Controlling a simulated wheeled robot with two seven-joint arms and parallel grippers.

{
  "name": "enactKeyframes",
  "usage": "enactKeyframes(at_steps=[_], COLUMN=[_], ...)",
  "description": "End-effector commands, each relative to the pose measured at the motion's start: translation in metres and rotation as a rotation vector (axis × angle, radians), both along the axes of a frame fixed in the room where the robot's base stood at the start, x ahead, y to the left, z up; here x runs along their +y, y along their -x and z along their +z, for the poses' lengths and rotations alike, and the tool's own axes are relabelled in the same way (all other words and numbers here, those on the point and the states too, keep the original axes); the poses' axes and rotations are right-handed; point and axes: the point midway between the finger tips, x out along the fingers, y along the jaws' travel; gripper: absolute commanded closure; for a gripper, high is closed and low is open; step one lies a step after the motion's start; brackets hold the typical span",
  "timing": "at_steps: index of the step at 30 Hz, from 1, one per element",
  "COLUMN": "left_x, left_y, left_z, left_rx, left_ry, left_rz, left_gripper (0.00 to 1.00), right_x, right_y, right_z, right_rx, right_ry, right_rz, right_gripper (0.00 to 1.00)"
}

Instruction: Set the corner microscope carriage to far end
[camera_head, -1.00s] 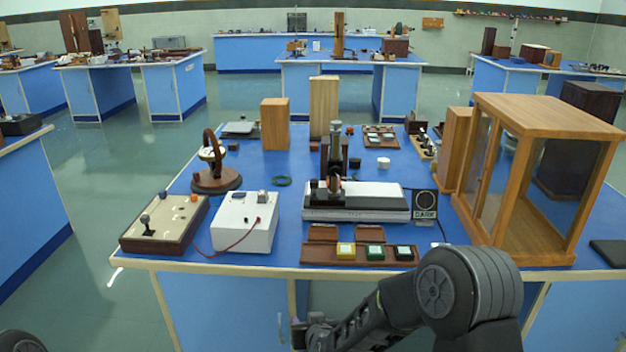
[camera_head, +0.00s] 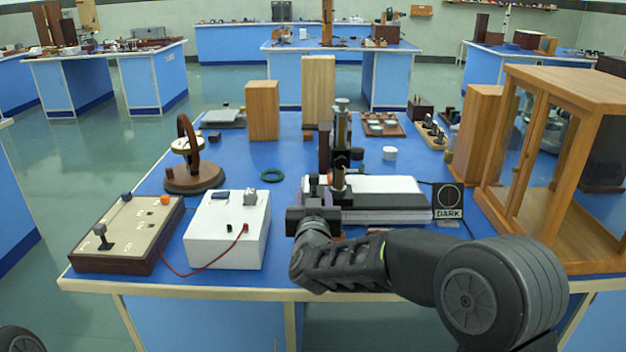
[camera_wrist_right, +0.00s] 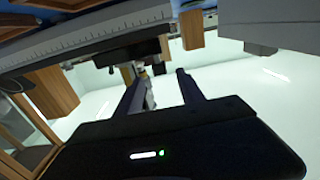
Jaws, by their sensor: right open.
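The microscope (camera_head: 341,150) stands upright on its carriage near the left end of a long white-topped base (camera_head: 400,187) in the head view. My right gripper (camera_head: 313,192) is in front of the carriage, and hides its lower part and part of the base's front. In the right wrist view the right gripper (camera_wrist_right: 158,88) is open. A dark carriage block (camera_wrist_right: 133,52) sits on the edge of a graduated rail (camera_wrist_right: 95,38), with a small knob (camera_wrist_right: 143,72) below it, appearing between the fingers. I cannot tell whether the fingers touch it. My left gripper is not in view.
A white box (camera_head: 228,228) with a red wire and a switch panel (camera_head: 128,232) stand left of my gripper. A DARK sign (camera_head: 448,201) stands at the base's right end. A glass-sided wooden case (camera_head: 560,160) stands at right.

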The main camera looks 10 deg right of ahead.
Motion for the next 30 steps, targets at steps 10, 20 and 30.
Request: enactKeyframes(at_steps=[10,20,30], left_x=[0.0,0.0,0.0], left_y=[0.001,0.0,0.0], left_z=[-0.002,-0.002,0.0], left_rx=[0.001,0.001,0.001], left_ry=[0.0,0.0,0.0], left_rz=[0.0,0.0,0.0], left_gripper=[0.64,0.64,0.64], right_x=[-0.001,-0.007,-0.018], right_y=[0.0,-0.024,-0.07], right_z=[0.004,0.003,0.002], right_rx=[-0.01,-0.009,-0.009], right_ry=[0.002,0.002,0.002], right_rz=[-0.005,-0.005,-0.004], right_gripper=[0.55,0.55,0.55])
